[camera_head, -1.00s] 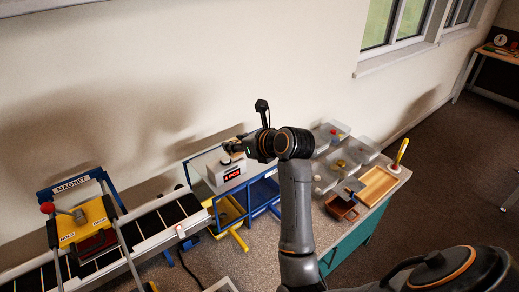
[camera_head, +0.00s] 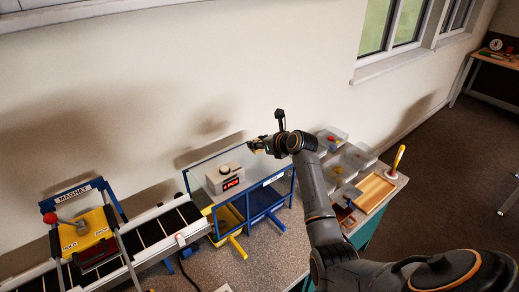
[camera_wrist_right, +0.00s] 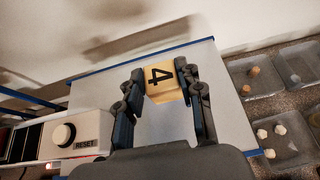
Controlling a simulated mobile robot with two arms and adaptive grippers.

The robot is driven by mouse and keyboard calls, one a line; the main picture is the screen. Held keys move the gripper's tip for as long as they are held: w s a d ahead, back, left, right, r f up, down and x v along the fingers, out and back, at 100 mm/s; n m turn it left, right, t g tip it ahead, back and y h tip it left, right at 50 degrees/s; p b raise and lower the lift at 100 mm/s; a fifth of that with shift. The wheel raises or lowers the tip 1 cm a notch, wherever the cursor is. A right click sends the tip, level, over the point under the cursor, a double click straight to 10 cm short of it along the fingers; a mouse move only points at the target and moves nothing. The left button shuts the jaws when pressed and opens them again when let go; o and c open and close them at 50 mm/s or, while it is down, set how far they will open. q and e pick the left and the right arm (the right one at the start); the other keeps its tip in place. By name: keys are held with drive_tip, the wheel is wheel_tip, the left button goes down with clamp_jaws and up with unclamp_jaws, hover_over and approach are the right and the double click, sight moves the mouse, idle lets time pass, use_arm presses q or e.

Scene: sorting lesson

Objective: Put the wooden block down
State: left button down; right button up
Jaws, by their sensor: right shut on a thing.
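My right gripper (camera_wrist_right: 161,80) is shut on the wooden block (camera_wrist_right: 160,78), a pale block with a black 4 on its face. In the wrist view the block sits between the two fingers, over a white panel (camera_wrist_right: 85,92) with a blue edge. I cannot tell the height between block and panel. In the head view my right gripper (camera_head: 254,146) is above the right part of the blue-framed stand, and the block is too small to make out clearly. My left gripper is not in view.
A counter box with a red display (camera_head: 231,183) stands left of the gripper; its RESET button (camera_wrist_right: 62,135) shows in the wrist view. Grey bins (camera_head: 350,160) and a wooden tray (camera_head: 373,192) are to the right. A conveyor (camera_head: 150,238) with a MAGNET frame is at left.

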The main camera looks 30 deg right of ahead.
sight(261, 150)
drive_tip(key=f, duration=0.2)
drive_tip(key=f+p, duration=0.1)
drive_tip(key=shift+d+f, duration=0.1)
drive_tip(key=shift+d, duration=0.15)
drive_tip(key=shift+f, duration=0.25)
drive_tip(key=shift+f, duration=0.1)
drive_tip(key=o, duration=1)
drive_tip(key=shift+o, duration=0.2)
drive_tip(key=v, duration=1.2)
drive_tip(key=shift+b, duration=0.35)
drive_tip(key=shift+a, duration=0.1)
